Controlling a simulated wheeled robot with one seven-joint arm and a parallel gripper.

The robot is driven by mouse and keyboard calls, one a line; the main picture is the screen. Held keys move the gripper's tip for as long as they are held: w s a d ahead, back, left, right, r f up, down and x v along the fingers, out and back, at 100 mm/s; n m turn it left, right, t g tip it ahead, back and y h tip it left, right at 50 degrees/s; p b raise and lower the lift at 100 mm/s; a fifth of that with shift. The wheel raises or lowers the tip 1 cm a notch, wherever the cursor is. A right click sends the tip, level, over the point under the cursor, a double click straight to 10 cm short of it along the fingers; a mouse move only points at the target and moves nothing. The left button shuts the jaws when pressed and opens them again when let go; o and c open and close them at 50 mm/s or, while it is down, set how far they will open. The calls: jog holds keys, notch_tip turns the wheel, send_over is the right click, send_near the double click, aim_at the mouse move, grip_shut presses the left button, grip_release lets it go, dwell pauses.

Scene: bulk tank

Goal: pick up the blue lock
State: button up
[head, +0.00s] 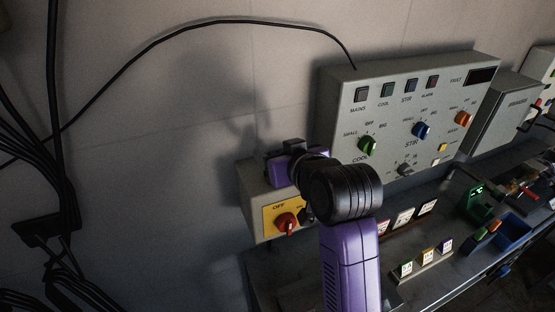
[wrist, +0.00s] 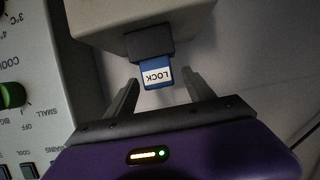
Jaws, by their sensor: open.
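The blue lock (wrist: 157,78) shows in the wrist view as a small blue piece with a white label reading LOCK upside down. It sits in a dark holder on the edge of a pale box (wrist: 140,15). My gripper (wrist: 162,82) is open, with one finger on each side of the lock and a gap on both sides. In the head view my gripper (head: 284,156) is at the top of the switch box (head: 252,205); its fingers and the lock cannot be made out there.
The switch box has a red knob (head: 286,222) on a yellow plate. A large control panel (head: 390,125) with knobs stands close to its right. Below are a rack of tags (head: 425,265), a green item (head: 478,203) and a blue bin (head: 514,228).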

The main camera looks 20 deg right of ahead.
grip_shut()
dwell(0.4)
